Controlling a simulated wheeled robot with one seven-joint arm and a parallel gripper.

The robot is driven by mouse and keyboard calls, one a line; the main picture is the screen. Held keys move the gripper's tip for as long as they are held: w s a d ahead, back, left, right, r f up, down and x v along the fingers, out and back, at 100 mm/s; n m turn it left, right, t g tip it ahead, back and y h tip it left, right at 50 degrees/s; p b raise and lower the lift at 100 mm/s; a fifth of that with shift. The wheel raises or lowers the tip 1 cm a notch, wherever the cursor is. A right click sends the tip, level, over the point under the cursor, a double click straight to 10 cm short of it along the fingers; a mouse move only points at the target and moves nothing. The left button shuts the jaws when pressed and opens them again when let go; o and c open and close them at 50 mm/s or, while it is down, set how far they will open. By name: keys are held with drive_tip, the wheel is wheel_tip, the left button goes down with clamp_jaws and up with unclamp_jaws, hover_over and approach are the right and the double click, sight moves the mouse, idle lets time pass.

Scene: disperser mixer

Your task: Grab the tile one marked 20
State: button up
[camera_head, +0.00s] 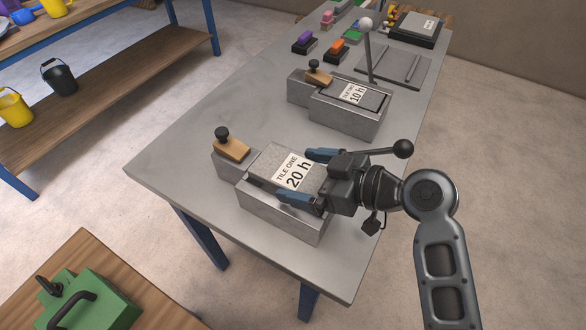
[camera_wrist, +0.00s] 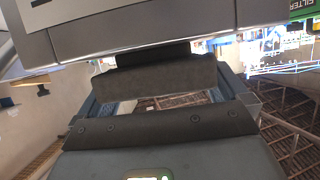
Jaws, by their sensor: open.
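Tile one (camera_head: 268,156) is a grey speckled slab with a white label reading "TILE ONE 20 h". In the head view it lies in a grey metal holder (camera_head: 282,215) on the table. My gripper (camera_head: 309,176) is open, with its blue fingers along two opposite sides of the tile's right end. Whether the fingers touch the tile cannot be told. In the wrist view my gripper (camera_wrist: 168,100) shows its fingers at left and right, with a large grey block across the top. The tile's right end is hidden behind my gripper.
A second holder with a tile (camera_head: 371,99) marked "10 h" stands farther back. A wooden clamp with a black knob (camera_head: 231,147) sits at the first holder's left end. A black-knobbed lever (camera_head: 385,149) rises beside my gripper. The table's left front (camera_head: 180,160) is clear.

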drive_tip(key=shift+c, duration=0.5)
drive_tip(key=c, duration=1)
drive_tip(key=shift+c, duration=0.4)
drive_tip(key=shift+r, duration=0.15)
